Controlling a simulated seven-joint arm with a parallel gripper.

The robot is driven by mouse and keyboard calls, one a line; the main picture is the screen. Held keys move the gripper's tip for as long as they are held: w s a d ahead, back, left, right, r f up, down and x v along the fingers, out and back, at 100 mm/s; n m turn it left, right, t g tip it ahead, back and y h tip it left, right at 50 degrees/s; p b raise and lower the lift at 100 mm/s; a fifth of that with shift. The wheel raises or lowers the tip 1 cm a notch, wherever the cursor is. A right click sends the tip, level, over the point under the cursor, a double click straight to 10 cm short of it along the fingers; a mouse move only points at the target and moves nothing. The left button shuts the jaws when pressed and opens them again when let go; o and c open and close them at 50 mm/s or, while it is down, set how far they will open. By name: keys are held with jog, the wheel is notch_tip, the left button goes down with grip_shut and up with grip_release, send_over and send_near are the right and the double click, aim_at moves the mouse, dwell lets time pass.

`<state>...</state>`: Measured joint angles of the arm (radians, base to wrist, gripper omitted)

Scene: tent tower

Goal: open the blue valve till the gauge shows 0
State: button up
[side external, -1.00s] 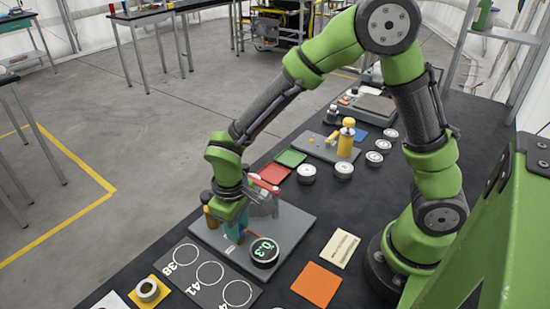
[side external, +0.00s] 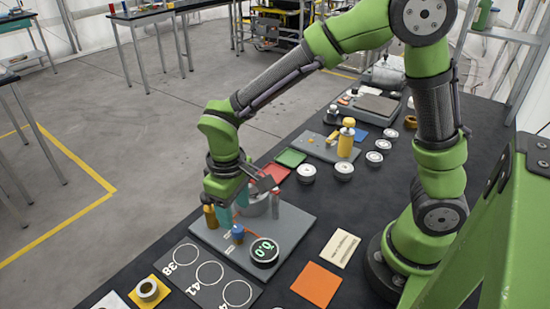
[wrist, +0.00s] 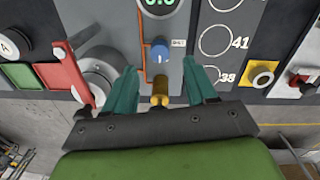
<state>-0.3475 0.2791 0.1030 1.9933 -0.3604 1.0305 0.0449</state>
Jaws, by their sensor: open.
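The blue valve (side external: 238,232) is a small knob standing on the grey plate (side external: 293,218). It also shows in the wrist view (wrist: 160,53), with a pale mark on it and a small label beside it. The round black gauge (side external: 264,251) next to it shows green digits that read 0.0. In the wrist view the gauge (wrist: 157,4) is cut off by the top edge. My gripper (side external: 232,208) is open and empty, its teal fingers raised above the valve and apart from it. In the wrist view the fingers (wrist: 160,75) stand wide on both sides.
A brass fitting (wrist: 160,92) and a grey cylinder (wrist: 100,75) stand close by on the plate. A dark board with numbered circles (side external: 209,272) lies in front. An orange square (side external: 316,284) and a cream card (side external: 340,247) lie to the right.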

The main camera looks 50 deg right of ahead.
aim_at(240, 231)
notch_tip(240, 231, up, 11)
jog(key=shift+a, duration=0.2)
dwell(0.3)
jog(key=s+d+r+m+t+y, duration=0.1)
jog(key=s+d+r+m+t, duration=0.1)
jog(key=s+d, duration=0.3)
jog(key=s+d+r+m+t+y, duration=0.1)
jog(key=s+d+m+t, duration=0.3)
jog(key=d, duration=0.3)
jog(key=shift+s+r+t, duration=0.35)
jog(key=shift+s+t, duration=0.05)
jog(key=shift+t, duration=0.2)
jog(key=shift+c, duration=0.3)
